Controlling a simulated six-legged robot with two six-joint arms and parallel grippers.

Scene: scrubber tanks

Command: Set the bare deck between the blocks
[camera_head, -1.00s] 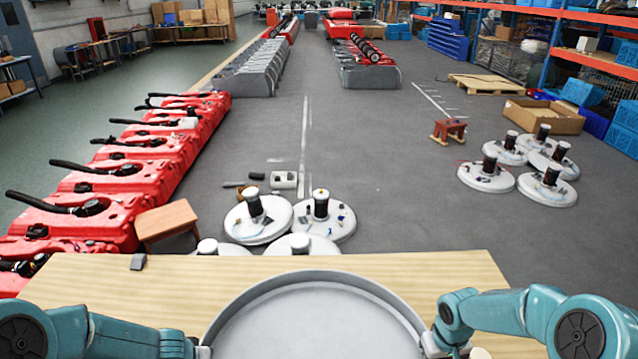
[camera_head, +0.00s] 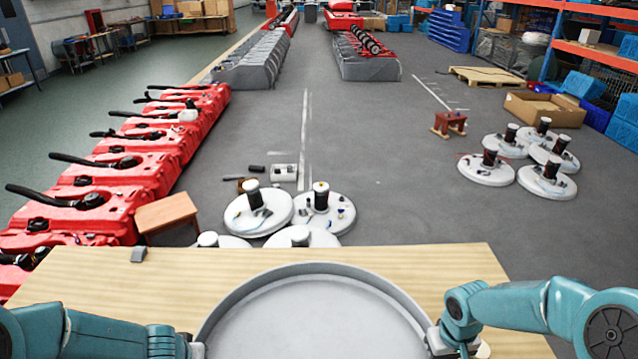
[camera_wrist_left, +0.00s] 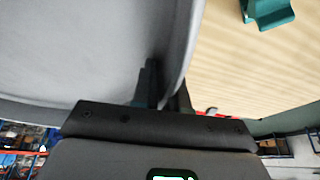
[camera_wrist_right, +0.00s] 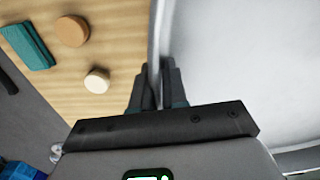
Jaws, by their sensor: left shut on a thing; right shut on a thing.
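The bare deck is a wide, round grey pan with a raised rim (camera_head: 312,267), empty inside, over the near part of the wooden table. My left gripper (camera_head: 198,350) is shut on its left rim, also seen in the left wrist view (camera_wrist_left: 165,95). My right gripper (camera_head: 438,342) is shut on its right rim, also seen in the right wrist view (camera_wrist_right: 155,95). A teal block (camera_wrist_right: 28,46) lies on the table in the right wrist view. A teal piece (camera_wrist_left: 268,10) shows in the left wrist view. I cannot tell the deck's height above the table.
The wooden table (camera_head: 120,290) carries a small grey block (camera_head: 138,254) at its far left. An orange disc (camera_wrist_right: 72,31) and a cream disc (camera_wrist_right: 97,81) lie beside the deck. Beyond the table, white round units (camera_head: 258,212) and red tanks (camera_head: 120,180) stand on the floor.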

